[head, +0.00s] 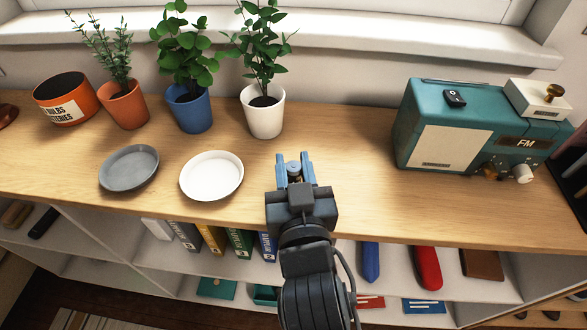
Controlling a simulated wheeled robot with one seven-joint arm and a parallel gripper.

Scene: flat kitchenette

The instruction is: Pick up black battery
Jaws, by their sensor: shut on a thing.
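My gripper (294,162) is over the front middle of the wooden top, with its two blue fingers pointing to the back. It is shut on a small dark cylinder, the black battery (294,172), which shows between the fingers. The battery's lower part is hidden by the fingers and my gripper's body. I cannot tell whether the battery touches the wood.
A grey saucer (129,168) and a white saucer (238,178) lie to the left. Potted plants, the nearest in a white pot (263,118), and an orange tin (66,102) stand behind. A teal radio (480,128) stands right. Wood between is clear.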

